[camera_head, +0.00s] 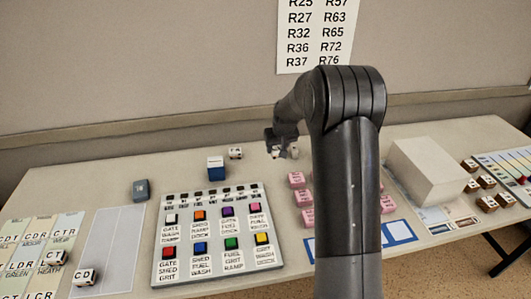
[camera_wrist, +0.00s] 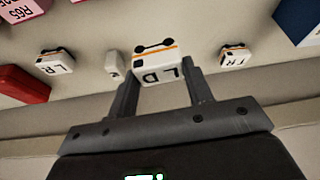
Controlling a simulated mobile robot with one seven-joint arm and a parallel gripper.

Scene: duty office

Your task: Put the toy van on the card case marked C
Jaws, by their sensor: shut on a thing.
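My gripper (camera_head: 283,146) is above the back of the table, left of my forearm. In the wrist view my gripper (camera_wrist: 162,92) is shut on a white toy van (camera_wrist: 158,60) with an orange stripe, black wheels and the letters LD, seen upside down. Two similar vans stand either side: one van (camera_wrist: 55,62) at the left and another van (camera_wrist: 235,56) at the right. A blue box (camera_head: 215,172), a grey-blue box (camera_head: 140,190) and a red box (camera_wrist: 20,86) may be card cases. I cannot read a C on any.
A panel of coloured buttons (camera_head: 213,272) lies in front. Pink blocks (camera_head: 297,180) sit beside my arm. A pale block (camera_head: 425,165) stands at the right. Lettered vans (camera_head: 84,277) stand at the left. My arm hides part of the table.

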